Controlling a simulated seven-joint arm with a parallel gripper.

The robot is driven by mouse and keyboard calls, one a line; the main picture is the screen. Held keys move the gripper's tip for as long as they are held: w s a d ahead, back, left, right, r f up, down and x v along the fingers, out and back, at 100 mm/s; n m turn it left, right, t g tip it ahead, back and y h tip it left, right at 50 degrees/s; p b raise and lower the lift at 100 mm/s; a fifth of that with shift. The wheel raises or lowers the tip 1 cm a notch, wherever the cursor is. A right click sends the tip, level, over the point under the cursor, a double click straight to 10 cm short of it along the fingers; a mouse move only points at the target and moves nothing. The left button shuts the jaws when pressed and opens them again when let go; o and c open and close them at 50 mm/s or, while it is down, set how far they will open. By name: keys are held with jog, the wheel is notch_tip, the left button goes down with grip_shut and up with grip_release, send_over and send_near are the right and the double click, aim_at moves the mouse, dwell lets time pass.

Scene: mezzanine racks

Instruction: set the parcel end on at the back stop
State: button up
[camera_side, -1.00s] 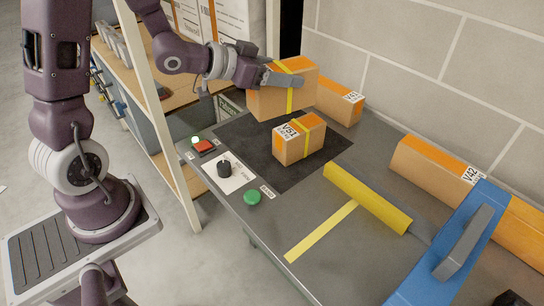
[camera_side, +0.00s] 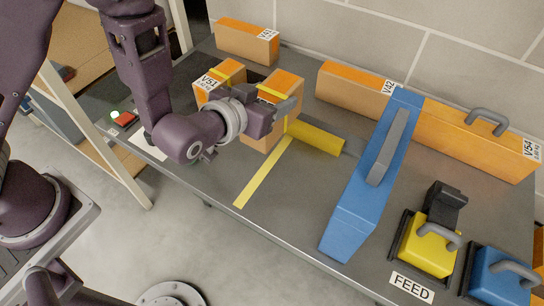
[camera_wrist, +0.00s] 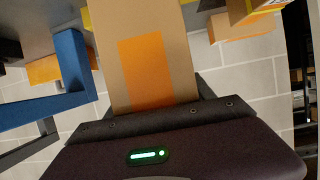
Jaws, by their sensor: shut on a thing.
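My gripper (camera_side: 284,108) is shut on the parcel, a cardboard box with orange on top and a yellow strap (camera_side: 258,136). The parcel stands tall beside the left end of the yellow bar (camera_side: 318,138), which I take to be the back stop; the parcel and gripper hide that end. I cannot tell whether parcel and bar touch, or whether the parcel's bottom rests on the table. In the wrist view the parcel (camera_wrist: 185,55) fills the space beyond the jaws, its orange patch facing the camera.
Strapped box V51 (camera_side: 208,98) stands close left of the parcel. Boxes V41 (camera_side: 245,45) and V42 (camera_side: 345,92) line the wall. A yellow tape line (camera_side: 263,172) crosses clear table in front.

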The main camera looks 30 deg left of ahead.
jog(key=f, duration=0.7)
jog(key=s+d+f, duration=0.1)
jog(key=f, duration=0.2)
jog(key=shift+s+f, duration=0.1)
jog(key=shift+f, duration=0.3)
jog(key=shift+f, duration=0.1)
jog(key=o, duration=1.7)
jog(key=shift+a, duration=0.1)
jog(key=v, duration=0.2)
jog(key=shift+s, duration=0.3)
notch_tip(320, 180, up, 8)
jog(key=shift+s+f, duration=0.15)
